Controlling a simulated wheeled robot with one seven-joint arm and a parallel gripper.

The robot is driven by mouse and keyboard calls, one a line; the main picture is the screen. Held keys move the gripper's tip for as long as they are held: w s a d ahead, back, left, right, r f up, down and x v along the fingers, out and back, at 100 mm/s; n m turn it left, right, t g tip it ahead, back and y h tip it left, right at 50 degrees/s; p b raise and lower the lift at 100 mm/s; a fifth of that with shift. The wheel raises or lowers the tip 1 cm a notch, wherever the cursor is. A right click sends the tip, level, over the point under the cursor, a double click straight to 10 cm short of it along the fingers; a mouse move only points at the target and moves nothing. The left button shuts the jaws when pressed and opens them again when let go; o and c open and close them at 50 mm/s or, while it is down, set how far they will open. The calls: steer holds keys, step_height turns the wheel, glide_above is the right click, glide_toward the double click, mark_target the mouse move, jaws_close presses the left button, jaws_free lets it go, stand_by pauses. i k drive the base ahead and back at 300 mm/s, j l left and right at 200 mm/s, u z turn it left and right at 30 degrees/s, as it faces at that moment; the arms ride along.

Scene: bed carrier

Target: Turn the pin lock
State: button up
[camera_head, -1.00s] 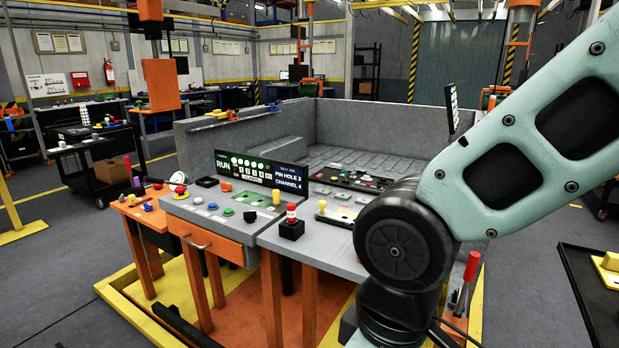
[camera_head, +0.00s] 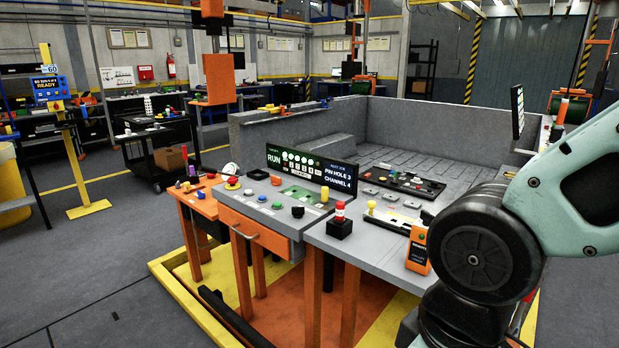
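I cannot single out the pin lock with certainty. A yellow upright pin (camera_head: 371,207) stands on the grey bench (camera_head: 345,251). A second yellow knob (camera_head: 324,194) stands on the control panel (camera_head: 246,198) to its left. A display (camera_head: 297,168) behind the panel reads "RUN", "PIN HOLE 3" and "CHANNEL 4". A dark tray with small parts (camera_head: 402,181) lies behind the yellow pin. My arm fills the right side, and its dark joint hides the bench's right end. My gripper is out of view.
A red-topped black box (camera_head: 340,222) and an orange device (camera_head: 418,250) stand on the bench. Grey walls (camera_head: 290,124) enclose the bed behind. A yellow-edged platform (camera_head: 195,311) surrounds the bench legs. Open floor (camera_head: 105,270) lies to the left.

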mark_target(276, 181)
steer(key=i+j, duration=0.2)
steer(key=j, duration=0.2)
steer(key=i+j, duration=0.45)
steer(key=j, duration=0.3)
steer(key=i+j, duration=0.2)
steer(key=j, duration=0.2)
steer(key=i+j+u, duration=0.1)
steer(key=i+j, duration=1.15)
